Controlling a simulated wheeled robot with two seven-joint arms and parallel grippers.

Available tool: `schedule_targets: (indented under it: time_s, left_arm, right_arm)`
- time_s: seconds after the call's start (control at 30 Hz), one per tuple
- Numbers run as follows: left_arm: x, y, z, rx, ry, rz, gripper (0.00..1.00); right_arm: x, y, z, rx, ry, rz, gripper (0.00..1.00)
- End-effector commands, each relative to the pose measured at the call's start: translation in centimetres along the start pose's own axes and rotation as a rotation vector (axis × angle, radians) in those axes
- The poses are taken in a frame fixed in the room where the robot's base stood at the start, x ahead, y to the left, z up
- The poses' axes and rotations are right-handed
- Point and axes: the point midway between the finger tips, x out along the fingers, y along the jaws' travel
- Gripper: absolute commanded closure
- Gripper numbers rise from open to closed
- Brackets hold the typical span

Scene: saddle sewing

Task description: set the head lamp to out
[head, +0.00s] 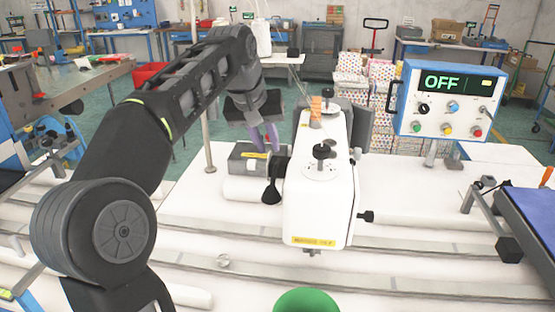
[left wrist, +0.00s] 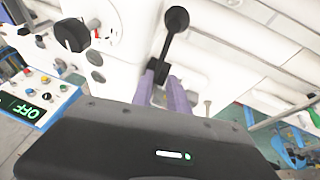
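The white sewing machine head (head: 318,205) stands in the middle of the head view. A black paddle lever (head: 272,192) hangs at its left side; it also shows in the left wrist view (left wrist: 175,25). I cannot pick out a lamp on the head for certain. My left gripper (head: 272,148) is beside the head's left side, close to the lever's base. In the left wrist view its purple fingers (left wrist: 161,80) show a gap between them and point at the black lever mount. I cannot tell whether they touch it. My right gripper is out of view.
A blue-framed control box (head: 446,103) with knobs, buttons and a green "OFF" display stands at the right. A grey motor block (head: 246,160) sits left of the head. A green bin (head: 307,301) is at the front. The white table's right part is mostly clear.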

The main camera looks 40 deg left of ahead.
Motion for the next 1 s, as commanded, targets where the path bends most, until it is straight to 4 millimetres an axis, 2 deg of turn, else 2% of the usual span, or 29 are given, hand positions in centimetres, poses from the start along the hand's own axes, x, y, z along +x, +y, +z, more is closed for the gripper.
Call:
schedule_targets:
  time_s: [0.23, 0.63, 0.8, 1.0]
  left_arm:
    - [1.3, 0.0, 0.0, 0.000, -0.002, -0.001, 0.80]
    - [7.0, 0.0, 0.0, 0.000, -0.002, -0.001, 0.80]
    - [7.8, 0.0, 0.0, 0.000, -0.001, 0.000, 0.80]
    - [7.9, 0.0, 0.0, 0.000, 0.000, 0.000, 0.80]
  right_arm:
    - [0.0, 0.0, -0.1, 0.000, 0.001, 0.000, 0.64]
    - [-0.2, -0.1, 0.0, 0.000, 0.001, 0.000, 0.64]
    - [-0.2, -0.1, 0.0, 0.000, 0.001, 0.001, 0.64]
    - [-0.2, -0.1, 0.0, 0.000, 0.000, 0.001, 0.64]
